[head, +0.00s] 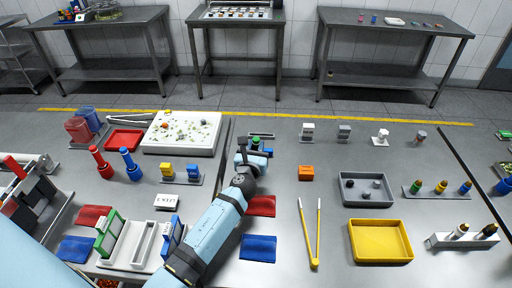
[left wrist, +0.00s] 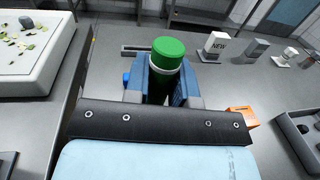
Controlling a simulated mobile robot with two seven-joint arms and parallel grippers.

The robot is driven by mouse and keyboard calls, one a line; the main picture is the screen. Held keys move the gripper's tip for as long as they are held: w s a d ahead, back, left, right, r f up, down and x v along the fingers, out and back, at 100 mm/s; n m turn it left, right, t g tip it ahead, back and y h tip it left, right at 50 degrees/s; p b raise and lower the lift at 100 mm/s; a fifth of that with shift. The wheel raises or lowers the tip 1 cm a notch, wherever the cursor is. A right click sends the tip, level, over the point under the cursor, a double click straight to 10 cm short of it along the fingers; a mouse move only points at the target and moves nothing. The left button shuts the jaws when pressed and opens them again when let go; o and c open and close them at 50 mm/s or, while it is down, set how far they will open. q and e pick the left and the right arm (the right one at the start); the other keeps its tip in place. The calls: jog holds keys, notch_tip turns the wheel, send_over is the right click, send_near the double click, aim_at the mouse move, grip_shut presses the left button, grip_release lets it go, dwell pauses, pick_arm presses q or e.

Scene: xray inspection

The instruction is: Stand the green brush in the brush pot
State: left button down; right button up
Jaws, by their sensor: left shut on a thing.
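My left gripper (head: 256,146) is at the middle of the table, its arm reaching up from the bottom. It is shut on a green-topped cylinder with a pale ring, which I take for the green brush (left wrist: 168,52). It stands roughly upright between the blue fingers in the left wrist view. Its lower part is hidden by the fingers and wrist. In the head view only its green top (head: 256,139) shows. A grey strip (left wrist: 138,48) lies just behind it. I cannot tell which thing is the brush pot. My right gripper is not in view.
Red (head: 101,163) and blue (head: 131,165) bottle-like things stand at the left, near a white tray (head: 158,140). An orange block (head: 306,173), yellow tongs (head: 314,245), a grey tray (head: 345,191) and a yellow tray (head: 353,240) are at the right. Clear table lies around the orange block.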

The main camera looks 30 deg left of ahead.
pick_arm(q)
jog(key=shift+f+b, duration=0.8)
jog(key=shift+f, duration=0.2)
jog(key=c, duration=0.9)
grip_release()
jog(key=shift+r, duration=0.1)
jog(key=b+v, duration=0.1)
jog(key=v, duration=1.3)
jog(key=shift+a, duration=0.1)
